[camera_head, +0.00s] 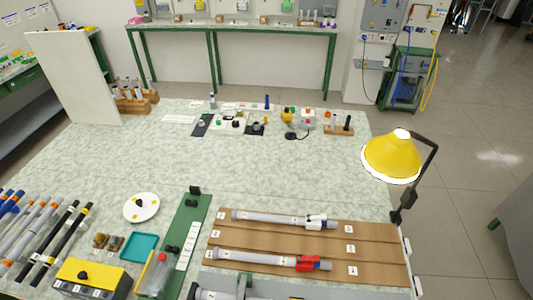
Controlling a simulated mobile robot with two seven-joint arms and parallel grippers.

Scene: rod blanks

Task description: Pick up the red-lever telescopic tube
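The red-lever telescopic tube (258,259) lies on its side on the brown slotted board (375,257), in the lower right of the head view. Its body is light grey, and its red lever part (306,263) is toward its right end. A similar grey tube with a white lever part (275,218) lies in the row behind it, roughly parallel and apart from it. Neither of my grippers shows in the head view.
A grey part (270,285) in front of the board is cut off by the frame. A green strip (188,225) lies left of the board. A yellow lamp (392,157) stands at the table's right edge. The middle of the table (270,170) is clear.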

